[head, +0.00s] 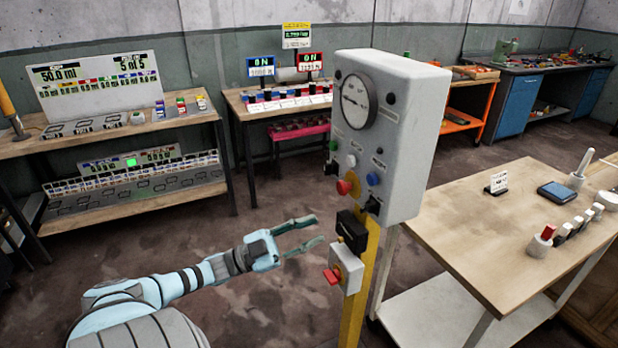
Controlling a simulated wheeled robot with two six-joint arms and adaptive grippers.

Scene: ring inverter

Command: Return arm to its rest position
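My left arm reaches in from the lower left, and its gripper (312,231) is open with nothing between the fingers. The fingers point right, toward the yellow post, and look close to the black box on it; I cannot tell the exact gap. A grey control box (391,130) with a round gauge (357,100), a red knob and other buttons stands on the yellow post (360,290). Lower on the post are a black box (351,231) and a small grey box with a red switch (345,267). My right gripper is not in view.
A wooden table (460,230) with small items stands at the right. A shelf (200,118) with panels is at the left, and a bench (240,112) with two ON displays is behind. A blue workbench (520,105) is at the far right. Floor around my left arm is clear.

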